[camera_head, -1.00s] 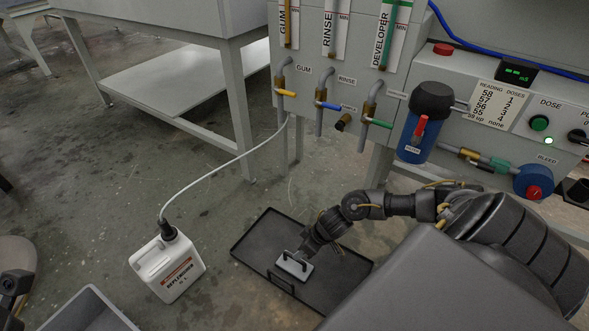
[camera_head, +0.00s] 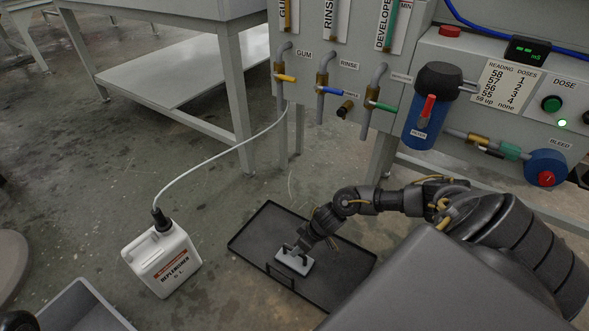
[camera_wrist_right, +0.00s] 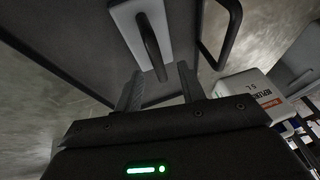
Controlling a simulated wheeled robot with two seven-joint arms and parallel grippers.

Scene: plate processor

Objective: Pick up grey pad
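The grey pad (camera_head: 296,264), a light grey block with a black bow handle, lies flat in a black tray (camera_head: 343,293) on the floor. My right gripper (camera_head: 303,245) points down at the pad from its upper right. In the right wrist view the pad (camera_wrist_right: 125,22) and its black handle (camera_wrist_right: 151,45) are just ahead of my right gripper (camera_wrist_right: 160,73). Its two fingers stand apart, with the handle in line with the gap. I see no firm grip on the handle. My left gripper is not clearly in view.
A white replenisher jug (camera_head: 163,262) with a hose stands left of the tray. A grey bin (camera_head: 72,308) is at the lower left. The processor with valves and a blue filter (camera_head: 428,125) rises behind. The tray has its own black handle (camera_head: 281,276) at the front.

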